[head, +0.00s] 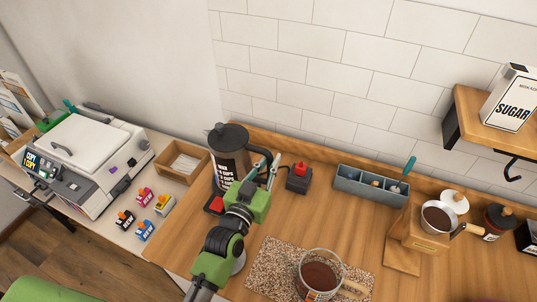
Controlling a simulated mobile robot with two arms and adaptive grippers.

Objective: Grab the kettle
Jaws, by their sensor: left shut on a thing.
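The kettle (229,157) is a dark, tall pot with a lid and white lettering, standing upright near the wall at the left end of the wooden counter. Its black handle is on its right side. My left gripper (269,170), on a green arm, is shut on the handle. The arm hides the kettle's lower right part. A dark base with a red switch (216,204) shows below the kettle; I cannot tell whether the kettle touches it. My right gripper is not in view.
A black box with a red button (299,178) stands just right of the gripper. A grey-blue organizer (371,187) lies along the wall. A glass pot of dark liquid (319,275) stands on a speckled mat (270,265) in front. A wooden tray (182,163) is at left.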

